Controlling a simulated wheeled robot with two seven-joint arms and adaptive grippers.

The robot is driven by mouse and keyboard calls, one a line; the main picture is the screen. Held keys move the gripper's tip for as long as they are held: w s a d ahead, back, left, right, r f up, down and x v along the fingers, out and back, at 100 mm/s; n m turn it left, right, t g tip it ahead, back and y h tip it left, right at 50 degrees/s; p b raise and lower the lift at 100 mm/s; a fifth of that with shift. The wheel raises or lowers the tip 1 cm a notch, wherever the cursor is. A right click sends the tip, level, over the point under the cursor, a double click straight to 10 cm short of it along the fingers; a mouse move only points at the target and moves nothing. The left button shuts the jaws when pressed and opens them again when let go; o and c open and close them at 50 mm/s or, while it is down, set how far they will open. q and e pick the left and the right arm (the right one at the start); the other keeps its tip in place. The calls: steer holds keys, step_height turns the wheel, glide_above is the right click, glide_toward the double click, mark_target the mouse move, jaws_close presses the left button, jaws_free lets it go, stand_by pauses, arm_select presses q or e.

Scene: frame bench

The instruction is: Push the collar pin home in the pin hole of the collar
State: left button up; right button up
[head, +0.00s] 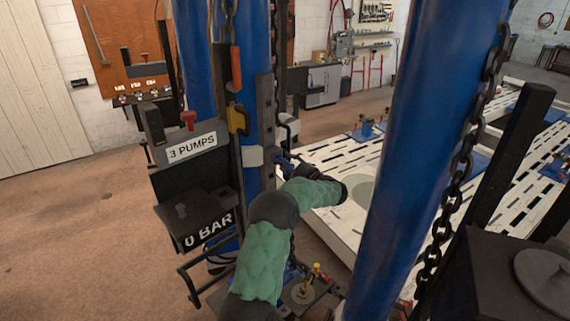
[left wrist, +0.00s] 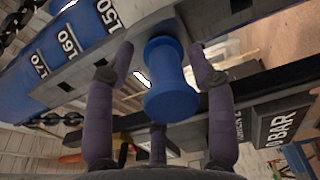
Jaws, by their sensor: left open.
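The collar pin (left wrist: 168,85) shows in the left wrist view as a blue spool-shaped grip. A short grey round part joins its far end to grey metal (left wrist: 215,18), which appears to be the collar. The pin hole itself is hidden behind the grip. My left gripper (left wrist: 163,65) is open, with one finger on each side of the blue grip and visible gaps on both sides. In the head view my left gripper (head: 286,164) is small and partly hidden at the blue column, by a light grey band (head: 251,157). My right gripper is not in view.
A scale-marked blue column (left wrist: 65,45) and a chain run close to the gripper. Another blue column (head: 415,140) with a chain stands right of my arm. A slotted pale table (head: 340,150) lies behind.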

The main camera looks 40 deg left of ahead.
arm_select(q)
steer(key=shift+d+f, duration=0.1)
steer(key=shift+d, duration=0.05)
steer(key=d, duration=0.7)
steer(key=shift+s+d, duration=0.3)
steer(key=shift+d, duration=0.1)
